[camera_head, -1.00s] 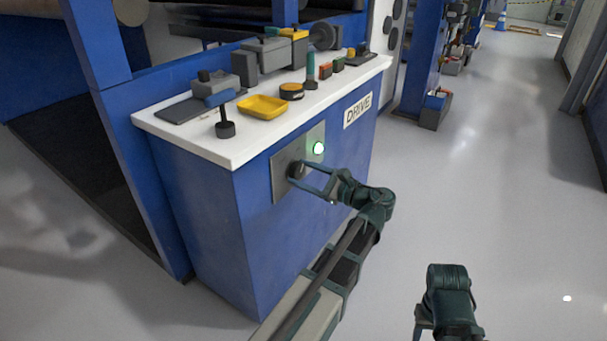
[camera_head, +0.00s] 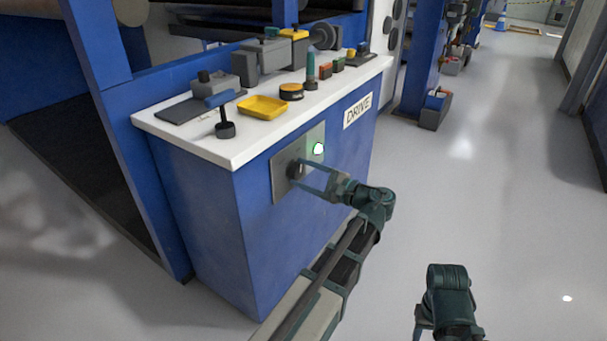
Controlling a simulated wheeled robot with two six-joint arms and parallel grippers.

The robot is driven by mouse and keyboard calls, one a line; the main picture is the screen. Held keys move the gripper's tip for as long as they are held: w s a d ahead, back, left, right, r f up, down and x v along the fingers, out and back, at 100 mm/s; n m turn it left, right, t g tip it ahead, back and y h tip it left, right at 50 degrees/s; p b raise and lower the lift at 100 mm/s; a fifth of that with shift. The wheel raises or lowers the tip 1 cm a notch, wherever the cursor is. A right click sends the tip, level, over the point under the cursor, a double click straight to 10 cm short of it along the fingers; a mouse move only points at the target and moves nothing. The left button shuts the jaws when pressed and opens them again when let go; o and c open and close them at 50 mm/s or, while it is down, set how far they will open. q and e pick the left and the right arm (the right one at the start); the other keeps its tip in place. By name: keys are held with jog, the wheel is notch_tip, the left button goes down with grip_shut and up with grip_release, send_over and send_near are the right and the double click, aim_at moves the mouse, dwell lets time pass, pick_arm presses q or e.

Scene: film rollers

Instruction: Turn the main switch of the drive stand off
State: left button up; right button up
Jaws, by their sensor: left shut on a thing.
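The drive stand (camera_head: 215,240) is a blue cabinet with a white top and a DRIVE label (camera_head: 358,110). On its front is a grey plate (camera_head: 283,184) with the dark round knob of the main switch (camera_head: 293,170). A green lamp (camera_head: 318,148) beside the switch is lit. My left gripper (camera_head: 299,176) is at the plate, its fingers shut on the switch knob. The fingers partly hide the knob, so its exact setting is hard to read. My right gripper (camera_head: 420,334) hangs low at the bottom edge, away from the stand, its fingers mostly out of view.
On the white top are a yellow tray (camera_head: 262,107), a black and orange round item (camera_head: 291,91), a dark-based upright handle (camera_head: 225,129) and several small tools. Open grey floor (camera_head: 490,200) lies right of the stand. A blue post (camera_head: 420,60) stands behind it.

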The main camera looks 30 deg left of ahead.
pick_arm(q)
jog(key=n, duration=0.4)
jog(key=shift+n, duration=0.3)
jog(key=shift+r+n, duration=0.1)
jog(key=shift+n, duration=1.9)
jog(key=o, duration=1.4)
jog(key=d, duration=0.9)
jog(key=s+d, duration=0.1)
jog(key=d, duration=0.4)
